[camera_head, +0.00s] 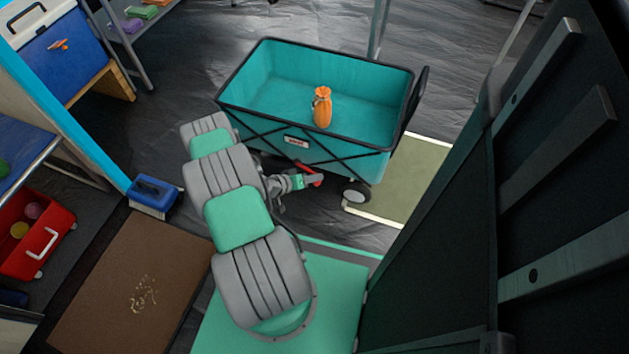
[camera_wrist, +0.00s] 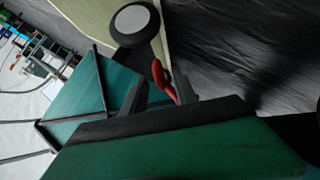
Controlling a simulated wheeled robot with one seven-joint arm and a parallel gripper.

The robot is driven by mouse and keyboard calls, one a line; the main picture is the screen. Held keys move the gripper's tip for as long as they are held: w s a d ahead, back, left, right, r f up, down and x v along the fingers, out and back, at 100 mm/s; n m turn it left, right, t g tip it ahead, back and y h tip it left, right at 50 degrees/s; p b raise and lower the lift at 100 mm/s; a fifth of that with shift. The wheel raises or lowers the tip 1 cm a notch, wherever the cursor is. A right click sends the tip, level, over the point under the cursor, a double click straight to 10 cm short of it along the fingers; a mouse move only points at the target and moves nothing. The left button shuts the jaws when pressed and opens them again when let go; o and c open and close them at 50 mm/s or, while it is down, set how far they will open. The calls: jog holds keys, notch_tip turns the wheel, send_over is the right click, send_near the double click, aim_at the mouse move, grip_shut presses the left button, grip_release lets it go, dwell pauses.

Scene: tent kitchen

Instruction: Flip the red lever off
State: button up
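The red lever (camera_head: 310,173) sits low on the teal folding wagon (camera_head: 262,123), near its front wheel. In the wrist view the red lever (camera_wrist: 160,76) points up toward the wheel, and its lower end is hidden. My gripper (camera_head: 318,181) is low beside the wagon, right at the lever. In the wrist view my gripper (camera_wrist: 157,88) has its two dark fingers spread apart. The lever shows between them, close to the right finger. I cannot tell whether they touch.
An orange jug-like object (camera_head: 322,107) stands in the wagon. The wagon's wheel (camera_head: 357,193) is just right of my gripper. A large dark panel (camera_head: 560,180) fills the right side. A blue box (camera_head: 153,195) and brown mat (camera_head: 130,282) lie left.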

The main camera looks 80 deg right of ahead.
jog(key=shift+x, duration=0.8)
jog(key=shift+c, duration=0.3)
grip_shut()
dwell(0.5)
